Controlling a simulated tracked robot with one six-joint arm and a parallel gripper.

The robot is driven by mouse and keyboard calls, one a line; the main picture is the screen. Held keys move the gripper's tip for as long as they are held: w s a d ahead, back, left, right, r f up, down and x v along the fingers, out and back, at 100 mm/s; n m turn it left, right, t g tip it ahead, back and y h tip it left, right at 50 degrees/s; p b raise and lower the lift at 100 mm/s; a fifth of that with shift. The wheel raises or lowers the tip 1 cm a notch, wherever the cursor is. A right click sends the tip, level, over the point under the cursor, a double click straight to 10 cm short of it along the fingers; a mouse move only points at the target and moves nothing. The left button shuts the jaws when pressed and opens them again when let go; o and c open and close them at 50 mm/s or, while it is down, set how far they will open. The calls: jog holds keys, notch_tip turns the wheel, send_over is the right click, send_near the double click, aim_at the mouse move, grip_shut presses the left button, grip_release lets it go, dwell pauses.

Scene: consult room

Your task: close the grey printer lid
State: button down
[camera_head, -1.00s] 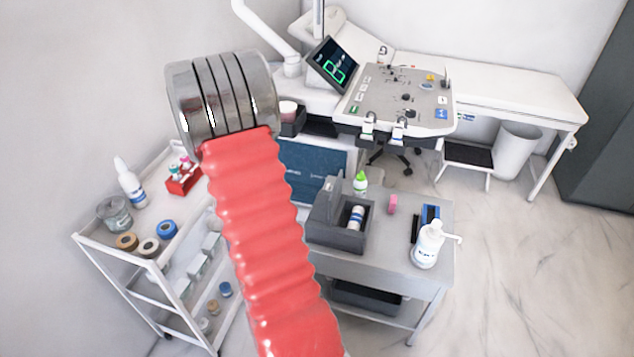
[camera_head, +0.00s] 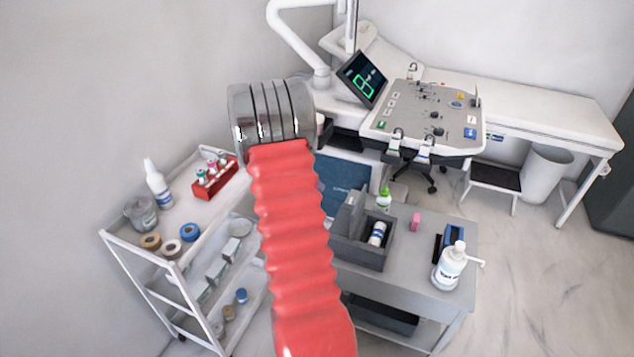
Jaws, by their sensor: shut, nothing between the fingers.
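The grey printer (camera_head: 358,252) is a dark grey box on the small grey table, right of my red arm. Its lid (camera_head: 348,212) stands raised along the box's left and back side, so the printer is open. A white and blue roll or bottle (camera_head: 377,233) shows inside it. My red ribbed arm and its metal rings fill the middle of the picture, left of the printer. My gripper's fingers do not show. My arm appears close to the printer's left edge in the picture, but I cannot tell the gap in depth.
A green-capped bottle (camera_head: 384,197) stands just behind the printer. A white trolley (camera_head: 175,265) stands left. An ultrasound console (camera_head: 430,120) stands behind.

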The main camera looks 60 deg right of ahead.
aim_at(354, 210)
jog(key=s+d+f, duration=0.4)
jog(key=s+f, duration=0.1)
jog(key=s, duration=0.1)
jog(key=shift+s+d+f, duration=0.15)
jog(key=shift+s+f, duration=0.15)
